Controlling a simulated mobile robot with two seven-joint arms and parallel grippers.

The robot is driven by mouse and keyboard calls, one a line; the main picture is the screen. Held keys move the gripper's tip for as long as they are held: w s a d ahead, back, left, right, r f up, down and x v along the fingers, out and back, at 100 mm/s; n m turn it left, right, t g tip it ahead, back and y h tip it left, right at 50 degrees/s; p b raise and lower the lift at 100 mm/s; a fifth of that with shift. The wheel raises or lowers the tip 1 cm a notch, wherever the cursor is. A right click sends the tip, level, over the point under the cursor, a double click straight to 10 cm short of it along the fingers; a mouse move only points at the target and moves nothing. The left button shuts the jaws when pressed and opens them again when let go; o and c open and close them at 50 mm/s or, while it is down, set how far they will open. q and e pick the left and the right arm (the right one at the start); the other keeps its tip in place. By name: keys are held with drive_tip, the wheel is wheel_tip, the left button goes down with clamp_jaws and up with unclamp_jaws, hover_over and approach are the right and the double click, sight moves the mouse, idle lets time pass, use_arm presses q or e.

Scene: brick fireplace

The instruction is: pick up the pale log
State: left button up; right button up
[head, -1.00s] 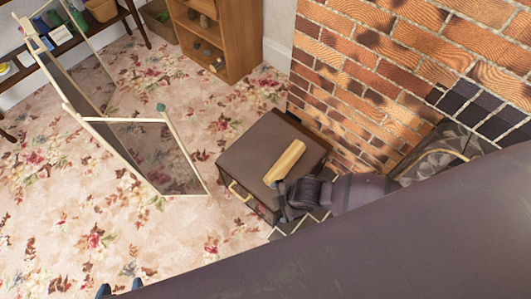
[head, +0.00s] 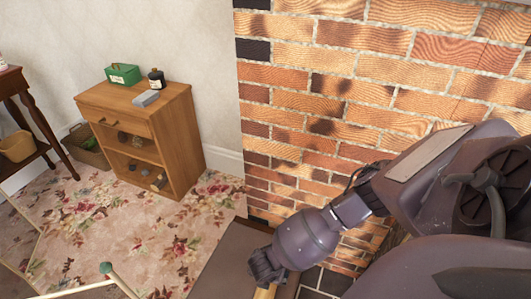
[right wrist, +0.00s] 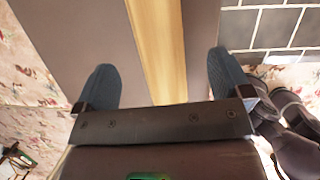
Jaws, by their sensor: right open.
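The pale log (right wrist: 158,50) lies on the flat brown top of a low box (right wrist: 75,40). In the right wrist view it runs lengthwise between the two blue-grey fingers of my right gripper (right wrist: 163,82). The gripper is open, with a clear gap on each side of the log. In the head view only a short end of the log (head: 265,292) shows at the bottom edge, below my right wrist, and the fingers are hidden there. My left gripper is not in view.
A brick chimney wall (head: 330,100) rises close behind the box (head: 225,262). A small wooden cabinet (head: 180,135) stands at the back left. A cream-framed screen (head: 85,289) shows at the lower left. Dark grey tiles (right wrist: 285,28) lie right of the box.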

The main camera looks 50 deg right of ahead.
wheel_tip(320, 180, down, 2)
drive_tip(key=shift+s+d+f, duration=0.1)
drive_tip(key=shift+s+d, duration=0.05)
drive_tip(key=shift+w+d+f+b, duration=0.1)
drive_tip(key=shift+w+f+b, duration=0.15)
drive_tip(key=shift+f+b, duration=0.15)
drive_tip(key=shift+a+b+x, duration=0.2)
drive_tip(key=shift+b+x, duration=0.5)
drive_tip(key=shift+x, duration=0.5)
drive_tip(key=shift+b+x, duration=0.55)
drive_tip(key=shift+x, duration=0.6)
drive_tip(key=shift+f, duration=0.2)
drive_tip(key=shift+w+r, duration=0.1)
drive_tip(key=shift+r, duration=0.1)
drive_tip(key=c, duration=1.3)
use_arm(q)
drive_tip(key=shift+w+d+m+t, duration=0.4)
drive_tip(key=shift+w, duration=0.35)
use_arm(e)
drive_tip(key=shift+o, duration=0.2)
